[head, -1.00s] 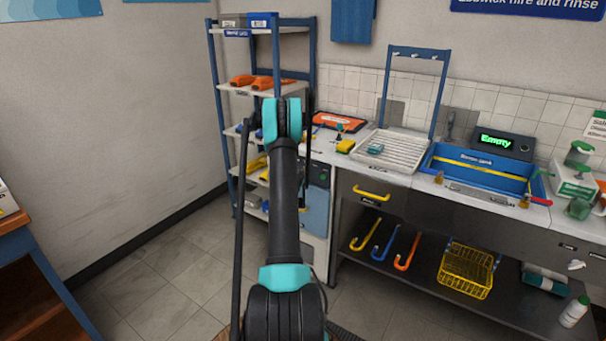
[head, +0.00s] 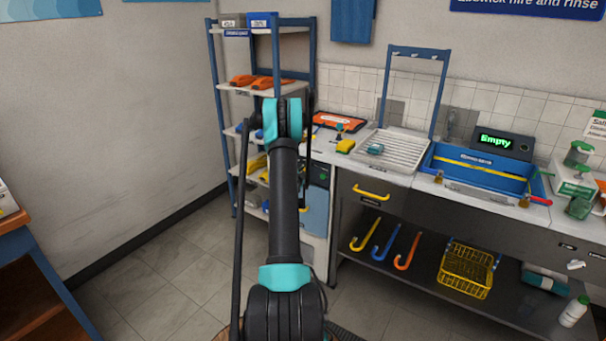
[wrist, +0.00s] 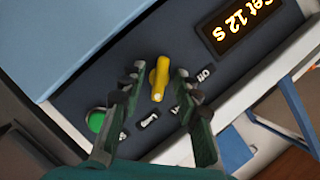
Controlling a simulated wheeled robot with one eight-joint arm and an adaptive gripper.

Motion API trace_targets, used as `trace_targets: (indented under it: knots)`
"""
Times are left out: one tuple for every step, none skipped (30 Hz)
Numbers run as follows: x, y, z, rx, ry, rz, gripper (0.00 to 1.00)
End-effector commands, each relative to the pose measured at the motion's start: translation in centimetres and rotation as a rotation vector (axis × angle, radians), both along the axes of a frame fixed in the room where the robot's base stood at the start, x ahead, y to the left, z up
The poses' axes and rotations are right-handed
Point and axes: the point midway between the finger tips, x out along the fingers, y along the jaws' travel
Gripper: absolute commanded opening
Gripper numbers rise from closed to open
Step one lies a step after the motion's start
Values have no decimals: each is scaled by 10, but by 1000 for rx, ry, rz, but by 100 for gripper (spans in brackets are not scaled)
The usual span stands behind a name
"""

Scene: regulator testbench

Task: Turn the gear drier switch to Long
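The gear drier (head: 314,212) stands under the left end of the counter, partly behind my arm. In the wrist view its dark panel (wrist: 75,98) carries the yellow switch (wrist: 159,80), a bar standing nearly upright in the picture. A label reading Off (wrist: 205,75) is to its right. Smaller labels (wrist: 150,121) lie below it, too small or hidden to read. My gripper (wrist: 160,72) is open, one finger on each side of the switch, with narrow gaps visible. In the head view my gripper is hidden behind my arm.
A green button (wrist: 96,122) is at the panel's lower left, near the left finger. A lit display (wrist: 240,25) reads Set 12 S, rotated. A shelf rack (head: 232,120) stands left of the drier. The counter (head: 335,160) extends right. Floor at left is clear.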

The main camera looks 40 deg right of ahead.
Motion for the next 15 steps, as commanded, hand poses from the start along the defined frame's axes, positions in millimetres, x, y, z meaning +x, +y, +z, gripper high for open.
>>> trace_targets:
  knots:
    - [0, 0, 0, 0, 0, 0, 32]
    - [-1, 1, 0, 0, 0, 0, 32]
    - [-2, 3, 1, 0, 0, 0, 32]
    - [-3, 5, 2, 1, 0, 1, 32]
    - [-5, 7, 3, 0, 0, 1, 32]
    - [-9, 11, 4, 1, -1, 1, 32]
    - [-12, 15, 5, 0, 0, 1, 32]
    - [-15, 18, 6, 0, 0, 1, 32]
    - [-19, 23, 8, -1, 0, 2, 32]
    - [-23, 27, 9, -1, 0, 2, 32]
    - [-26, 31, 10, -1, 0, 2, 32]
    - [-30, 35, 11, -1, 0, 2, 32]
    - [-32, 38, 13, 1, 0, 1, 32]
    - [-35, 42, 14, 1, 0, 1, 32]
    - [-38, 46, 15, 1, 0, 1, 32]
